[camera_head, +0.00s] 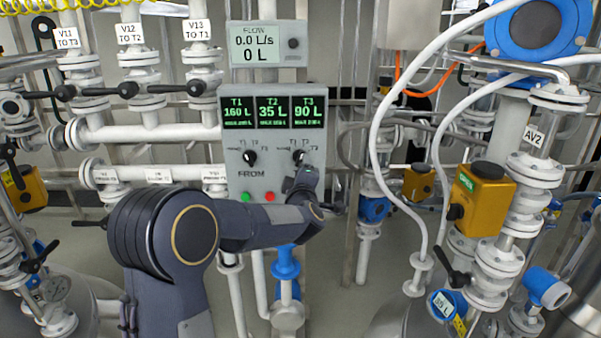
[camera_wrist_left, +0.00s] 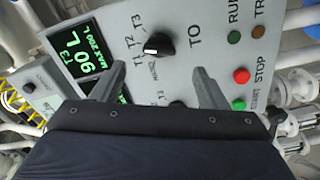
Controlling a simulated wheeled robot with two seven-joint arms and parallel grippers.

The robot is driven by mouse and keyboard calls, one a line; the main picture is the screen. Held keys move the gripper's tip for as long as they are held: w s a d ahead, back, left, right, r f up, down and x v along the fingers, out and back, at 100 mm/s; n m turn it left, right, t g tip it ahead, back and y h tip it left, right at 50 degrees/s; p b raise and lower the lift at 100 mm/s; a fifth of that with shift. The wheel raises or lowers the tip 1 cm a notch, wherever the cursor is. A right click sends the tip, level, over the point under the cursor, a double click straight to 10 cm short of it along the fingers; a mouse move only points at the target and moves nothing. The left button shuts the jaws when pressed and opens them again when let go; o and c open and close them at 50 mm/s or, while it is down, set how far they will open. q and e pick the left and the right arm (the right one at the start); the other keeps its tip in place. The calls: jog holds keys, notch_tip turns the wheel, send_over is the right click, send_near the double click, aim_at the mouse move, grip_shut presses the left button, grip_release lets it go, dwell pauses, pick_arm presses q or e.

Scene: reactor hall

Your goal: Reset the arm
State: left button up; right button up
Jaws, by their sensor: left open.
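My left arm (camera_head: 165,235) reaches across the lower middle of the head view to the grey control panel (camera_head: 234,170). Its gripper (camera_head: 304,174) is in front of the panel's lower right part. In the left wrist view, the gripper (camera_wrist_left: 158,80) has its two fingers well apart with nothing held between them. The panel face lies beyond the fingers, and the black TO knob (camera_wrist_left: 158,45) shows just past the gap. Whether a fingertip touches the panel cannot be told. My right gripper is not in view.
The panel has a red stop button (camera_wrist_left: 241,75), a green start button (camera_wrist_left: 238,104) and tank displays (camera_head: 273,110). A flow meter (camera_head: 266,43) is above, reading 0.0 L/s. White valve pipes (camera_head: 140,85) stand left; a yellow actuator (camera_head: 482,200) and hoses (camera_head: 377,130) stand right.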

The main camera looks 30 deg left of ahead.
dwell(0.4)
pick_arm(q)
jog(key=s+d+m+g+h+p, duration=0.1)
jog(key=s+d+m+h, duration=0.4)
jog(key=s, duration=0.3)
jog(key=s+d+m+g+h, duration=0.1)
jog(key=s+d+m+h, duration=0.5)
jog(key=s, duration=0.3)
jog(key=s+d+f+m+g, duration=0.2)
jog(key=s+f, duration=0.1)
jog(key=s, duration=0.4)
jog(key=s+d+f+m+g+h, duration=0.1)
jog(key=s+d+f+m+g, duration=0.1)
jog(key=s, duration=0.6)
jog(key=s+d+f+m+g+h+p, duration=0.1)
jog(key=s+d+f+m+g, duration=0.2)
jog(key=s+f, duration=0.3)
jog(key=shift+s+f+m+g, duration=0.15)
jog(key=shift+s+m+g, duration=0.25)
jog(key=shift+s, duration=0.65)
